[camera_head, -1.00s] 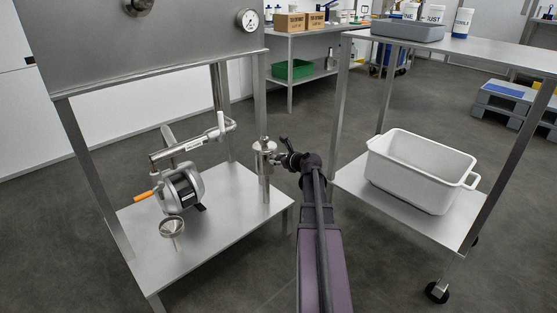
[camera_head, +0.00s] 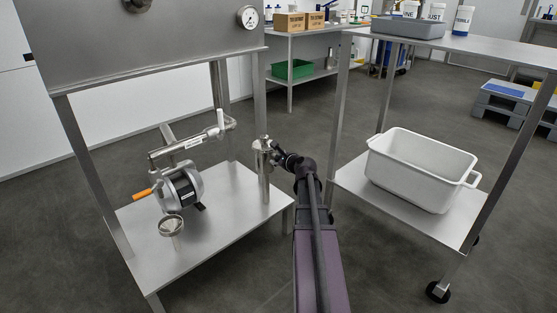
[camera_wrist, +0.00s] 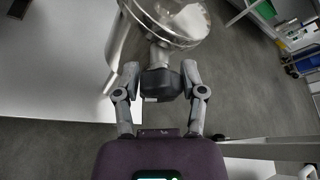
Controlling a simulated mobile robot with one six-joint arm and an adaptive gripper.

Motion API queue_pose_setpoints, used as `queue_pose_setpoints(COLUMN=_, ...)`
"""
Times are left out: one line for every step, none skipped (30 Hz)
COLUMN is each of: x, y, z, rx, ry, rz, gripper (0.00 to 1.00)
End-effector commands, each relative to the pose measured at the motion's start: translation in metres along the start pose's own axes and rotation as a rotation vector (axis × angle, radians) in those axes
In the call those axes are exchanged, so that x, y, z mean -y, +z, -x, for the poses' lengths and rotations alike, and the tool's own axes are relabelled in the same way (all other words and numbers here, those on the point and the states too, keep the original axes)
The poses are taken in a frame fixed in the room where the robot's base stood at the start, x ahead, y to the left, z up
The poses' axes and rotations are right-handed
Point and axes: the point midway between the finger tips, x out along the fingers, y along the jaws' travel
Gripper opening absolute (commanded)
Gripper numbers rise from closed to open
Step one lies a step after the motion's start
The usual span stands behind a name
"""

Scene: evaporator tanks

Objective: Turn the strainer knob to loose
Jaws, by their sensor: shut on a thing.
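The strainer (camera_head: 264,172) is an upright steel cylinder at the right side of the steel stand's lower shelf. Its steel and glass-like round end (camera_wrist: 178,18) shows at the top of the wrist view. The strainer knob (camera_wrist: 161,83) is a dark grey block on a short steel stem in the wrist view. My gripper (camera_wrist: 162,76) is shut on the knob, one finger on each side. In the head view my gripper (camera_head: 276,152) is at the right side of the strainer's top, and the knob is hard to make out there.
The lower shelf (camera_head: 225,235) also holds a pump with an orange handle (camera_head: 180,188) and a small round gauge-like part (camera_head: 170,225). A white tub (camera_head: 420,172) sits on the trolley to the right. Stand legs and trolley legs flank my arm.

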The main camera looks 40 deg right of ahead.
Motion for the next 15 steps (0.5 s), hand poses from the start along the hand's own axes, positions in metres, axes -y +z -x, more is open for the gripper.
queue_pose_setpoints(x=-0.002, y=-0.0016, z=-0.001, rx=0.0, ry=-0.018, rz=0.043, gripper=0.05)
queue_pose_setpoints(x=-0.0023, y=-0.0016, z=-0.001, rx=0.0, ry=-0.028, rz=0.07, gripper=0.06)
queue_pose_setpoints(x=-0.0023, y=-0.0016, z=-0.0012, rx=0.0, ry=-0.043, rz=0.105, gripper=0.06)
queue_pose_setpoints(x=-0.0025, y=-0.0016, z=-0.0013, rx=0.0, ry=-0.053, rz=0.13, gripper=0.06)
queue_pose_setpoints(x=-0.0026, y=-0.0015, z=-0.0013, rx=0.0, ry=-0.063, rz=0.154, gripper=0.06)
queue_pose_setpoints(x=-0.0025, y=-0.0015, z=-0.0014, rx=0.0, ry=-0.076, rz=0.185, gripper=0.06)
queue_pose_setpoints(x=-0.0027, y=-0.0015, z=-0.0015, rx=0.001, ry=-0.085, rz=0.208, gripper=0.06)
queue_pose_setpoints(x=-0.0026, y=-0.0015, z=-0.0015, rx=0.0, ry=-0.095, rz=0.23, gripper=0.06)
queue_pose_setpoints(x=-0.0026, y=-0.0016, z=-0.0015, rx=0.0, ry=-0.107, rz=0.259, gripper=0.06)
queue_pose_setpoints(x=-0.0026, y=-0.0016, z=-0.0016, rx=0.0, ry=-0.115, rz=0.28, gripper=0.06)
queue_pose_setpoints(x=-0.0024, y=-0.0016, z=-0.0016, rx=0.0, ry=-0.124, rz=0.299, gripper=0.06)
queue_pose_setpoints(x=-0.0023, y=-0.0016, z=-0.0015, rx=0.0, ry=-0.134, rz=0.324, gripper=0.06)
queue_pose_setpoints(x=-0.0023, y=-0.0016, z=-0.0015, rx=0.0, ry=-0.141, rz=0.342, gripper=0.06)
queue_pose_setpoints(x=-0.0022, y=-0.0016, z=-0.0015, rx=0.0, ry=-0.148, rz=0.36, gripper=0.06)
queue_pose_setpoints(x=-0.002, y=-0.0015, z=-0.0015, rx=0.0, ry=-0.157, rz=0.381, gripper=0.05)
